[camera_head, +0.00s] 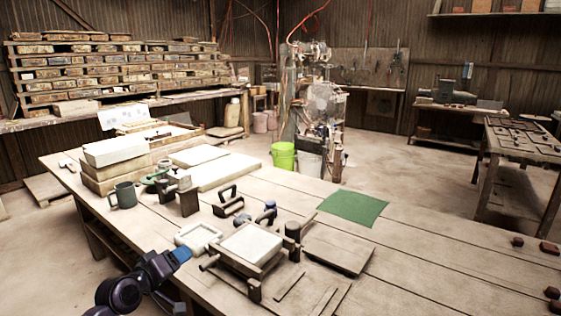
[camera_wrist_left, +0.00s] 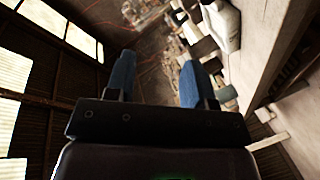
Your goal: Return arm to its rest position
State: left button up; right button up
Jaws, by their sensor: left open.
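My left gripper (camera_head: 181,256) shows at the lower left of the head view, in front of the table's near edge. Its blue fingertip points up and to the right, and the black arm comes in from the bottom left. In the left wrist view the two blue fingers (camera_wrist_left: 156,82) are spread apart with nothing between them. The gripper is close to a small white frame (camera_head: 198,236) on the table, but apart from it as far as I can tell. My right gripper is not in either view.
A wooden tile press (camera_head: 241,262) holding a white slab (camera_head: 250,244) stands right of the gripper. A green mat (camera_head: 353,208) lies further right.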

pick_arm(q)
jog(key=s+f+m+g+y+p, duration=0.1)
jog(key=s+f, duration=0.4)
jog(key=s, duration=0.9)
jog(key=s+a+f+m+g+y+p, duration=0.1)
jog(key=s+f, duration=0.4)
jog(key=s, duration=0.9)
jog(key=s+f+m+g+y+p, duration=0.1)
jog(key=s+f+m+y, duration=0.3)
jog(key=s, duration=1)
notch_tip(320, 180, down, 2)
jog(key=shift+s+a+g+p, duration=0.2)
jog(key=shift+a+g+p, duration=0.15)
jog(key=shift+p, duration=0.5)
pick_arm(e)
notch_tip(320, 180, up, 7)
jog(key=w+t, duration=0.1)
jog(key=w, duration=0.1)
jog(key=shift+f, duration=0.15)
